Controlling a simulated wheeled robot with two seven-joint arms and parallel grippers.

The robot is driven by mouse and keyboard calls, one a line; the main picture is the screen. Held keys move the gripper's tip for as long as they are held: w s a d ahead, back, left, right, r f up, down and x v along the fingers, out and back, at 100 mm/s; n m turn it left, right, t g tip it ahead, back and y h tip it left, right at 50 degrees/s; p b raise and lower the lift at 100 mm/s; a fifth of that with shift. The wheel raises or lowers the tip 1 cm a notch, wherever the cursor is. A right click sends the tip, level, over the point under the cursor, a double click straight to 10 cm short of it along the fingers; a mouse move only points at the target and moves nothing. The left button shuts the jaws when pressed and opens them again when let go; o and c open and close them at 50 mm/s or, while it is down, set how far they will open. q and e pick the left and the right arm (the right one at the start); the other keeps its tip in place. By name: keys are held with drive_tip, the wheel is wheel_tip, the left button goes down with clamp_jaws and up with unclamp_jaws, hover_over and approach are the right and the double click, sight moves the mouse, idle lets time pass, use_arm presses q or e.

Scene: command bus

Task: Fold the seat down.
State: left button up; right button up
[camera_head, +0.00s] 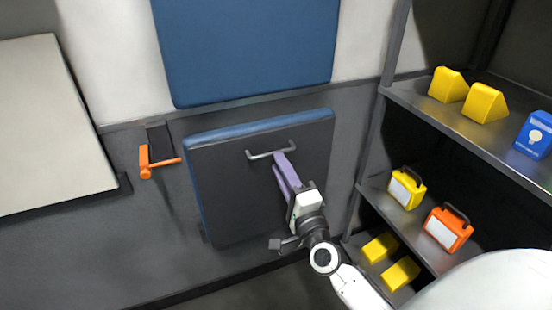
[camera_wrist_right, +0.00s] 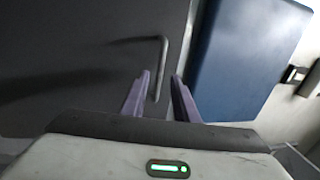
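The seat (camera_head: 255,195) is folded up against the wall, its dark underside facing me and its blue cushion edge showing along the top and left side. A grey bar handle (camera_head: 262,156) is fixed near the top of the underside. My right gripper (camera_head: 284,162) is at the right part of the handle. In the right wrist view, the handle (camera_wrist_right: 163,55) reaches in between the purple fingers of the right gripper (camera_wrist_right: 161,78), which stand apart with gaps on both sides. My left gripper is not in view.
A blue backrest (camera_head: 250,50) is on the wall above the seat. An orange lever (camera_head: 147,162) sticks out left of the seat, beside a pale panel (camera_head: 50,125). On the right, a shelf rack (camera_head: 470,130) holds yellow blocks, boxes and an orange case (camera_head: 447,230).

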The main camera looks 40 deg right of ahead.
drive_tip(key=shift+x, duration=1.6)
drive_tip(key=shift+c, duration=0.3)
clamp_jaws()
drive_tip(key=shift+f, duration=0.1)
